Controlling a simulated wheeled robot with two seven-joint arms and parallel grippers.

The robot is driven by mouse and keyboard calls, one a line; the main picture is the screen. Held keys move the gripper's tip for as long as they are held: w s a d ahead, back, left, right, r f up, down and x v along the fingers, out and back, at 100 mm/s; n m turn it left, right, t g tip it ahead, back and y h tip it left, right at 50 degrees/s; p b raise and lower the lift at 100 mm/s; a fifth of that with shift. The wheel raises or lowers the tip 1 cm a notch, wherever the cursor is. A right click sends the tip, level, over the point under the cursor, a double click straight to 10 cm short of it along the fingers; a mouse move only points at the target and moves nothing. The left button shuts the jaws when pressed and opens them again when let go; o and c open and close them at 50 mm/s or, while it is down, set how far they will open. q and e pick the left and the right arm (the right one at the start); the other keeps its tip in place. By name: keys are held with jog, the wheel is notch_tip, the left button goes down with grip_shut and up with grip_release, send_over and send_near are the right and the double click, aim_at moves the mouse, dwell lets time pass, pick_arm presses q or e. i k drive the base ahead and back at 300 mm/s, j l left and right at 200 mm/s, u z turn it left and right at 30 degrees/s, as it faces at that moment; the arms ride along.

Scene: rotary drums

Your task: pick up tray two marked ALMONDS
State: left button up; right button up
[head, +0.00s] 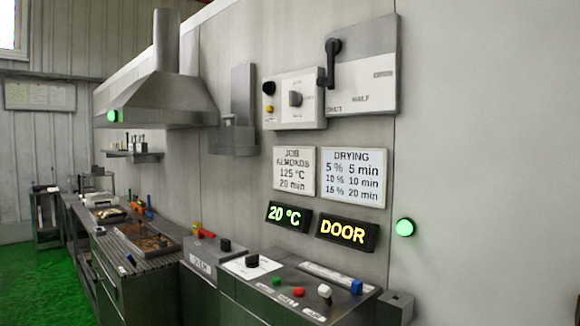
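A shallow tray (122,236) with brown contents is set in the slatted top of the long bench at the left. A second, smaller tray (90,213) lies farther back on the same bench. I cannot read any ALMONDS mark or number on either tray. The word ALMONDS shows on the white job sign (294,172) on the wall, with 125 °C and 20 min. Neither of my grippers is in view.
A control desk (262,277) with coloured buttons stands at the front. Above it are a 20 °C display (288,216), a DOOR display (346,232) and a drying sign (353,177). A hood (165,98) hangs over the bench. Green floor (40,275) is clear at left.

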aim_at(129, 230)
jog(key=i+j, duration=0.15)
jog(key=j, duration=0.45)
jog(key=i+j, duration=0.2)
jog(key=j, duration=0.4)
jog(key=i+j, duration=0.15)
jog(key=j, duration=0.45)
jog(key=i+j, duration=0.2)
jog(key=j, duration=0.4)
jog(key=i+j, duration=0.15)
jog(key=j, duration=0.45)
jog(key=i+j, duration=0.15)
jog(key=j, duration=0.45)
jog(key=i+j, duration=0.2)
jog(key=j, duration=0.4)
jog(key=i+j, duration=0.15)
jog(key=j, duration=0.45)
